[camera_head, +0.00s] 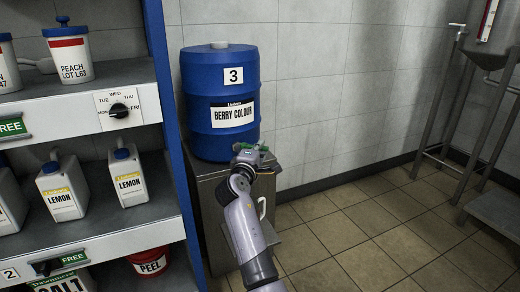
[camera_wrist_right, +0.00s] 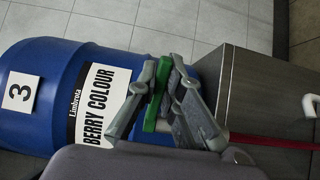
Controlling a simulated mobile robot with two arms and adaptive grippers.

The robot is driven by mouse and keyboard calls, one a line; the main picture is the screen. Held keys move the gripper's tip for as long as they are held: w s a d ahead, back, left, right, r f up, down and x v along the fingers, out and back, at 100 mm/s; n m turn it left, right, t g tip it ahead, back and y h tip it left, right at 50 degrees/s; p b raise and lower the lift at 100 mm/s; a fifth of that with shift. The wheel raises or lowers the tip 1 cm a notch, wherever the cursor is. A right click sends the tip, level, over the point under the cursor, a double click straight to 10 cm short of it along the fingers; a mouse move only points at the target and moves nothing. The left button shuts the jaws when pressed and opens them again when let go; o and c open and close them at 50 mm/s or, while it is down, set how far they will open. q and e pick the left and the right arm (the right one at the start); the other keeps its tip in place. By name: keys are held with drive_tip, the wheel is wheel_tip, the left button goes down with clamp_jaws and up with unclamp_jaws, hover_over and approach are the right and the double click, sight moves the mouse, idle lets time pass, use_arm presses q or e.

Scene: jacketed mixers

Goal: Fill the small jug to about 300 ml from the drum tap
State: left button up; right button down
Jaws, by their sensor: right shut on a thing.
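The blue drum (camera_head: 221,100), labelled BERRY COLOUR and 3, stands on a metal cabinet; it also fills the left of the right wrist view (camera_wrist_right: 55,75). My right gripper (camera_head: 252,152) is at the drum's lower front. In the right wrist view its fingers (camera_wrist_right: 165,95) are shut on the green tap handle (camera_wrist_right: 154,98). A thin red streak (camera_wrist_right: 275,142), which looks like running liquid, extends away from the tap area along the cabinet front. The tap's spout is mostly hidden by the gripper. I cannot make out the small jug. My left gripper is not in view.
The metal cabinet (camera_head: 218,205) has a pale handle (camera_head: 262,207) on its front. A shelf unit (camera_head: 100,235) at left holds white LEMON jugs (camera_head: 127,177), a PEACH container (camera_head: 70,58) and a red PEEL bucket (camera_head: 149,262). The tiled floor (camera_head: 370,235) at right is clear.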

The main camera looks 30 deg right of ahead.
drive_tip(key=c, duration=1.7)
unclamp_jaws()
drive_tip(key=shift+a, duration=0.1)
drive_tip(key=v, duration=0.7)
drive_tip(key=shift+s, duration=0.2)
drive_tip(key=shift+a+f, duration=0.1)
drive_tip(key=shift+a, duration=0.05)
